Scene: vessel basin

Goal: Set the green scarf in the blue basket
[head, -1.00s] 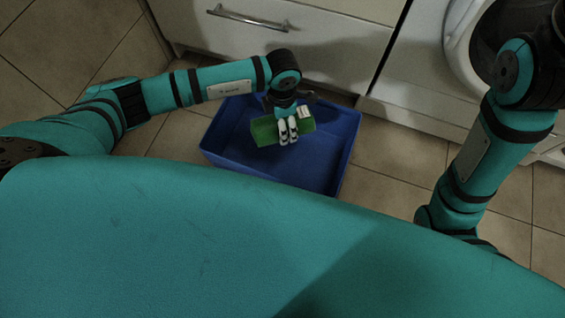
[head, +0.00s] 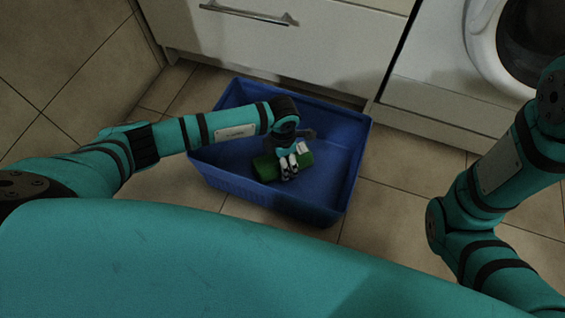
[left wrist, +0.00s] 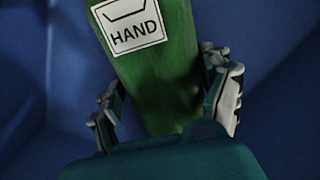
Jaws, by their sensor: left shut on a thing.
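The green scarf (head: 267,168) is a folded green roll with a white label. It is inside the walls of the blue basket (head: 343,190), over its near part; whether it touches the floor of the basket I cannot tell. My left gripper (head: 288,170) reaches down into the basket and is shut on the scarf. In the left wrist view the scarf (left wrist: 165,85) lies between the two fingers (left wrist: 170,105), with a label reading "HAND" and blue all around. My right arm shows at the right, but its gripper is out of view.
The basket stands on the tiled floor (head: 390,215). A white drawer cabinet (head: 300,50) is behind it, and a washing machine (head: 440,90) is at the right. The far part of the basket is empty.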

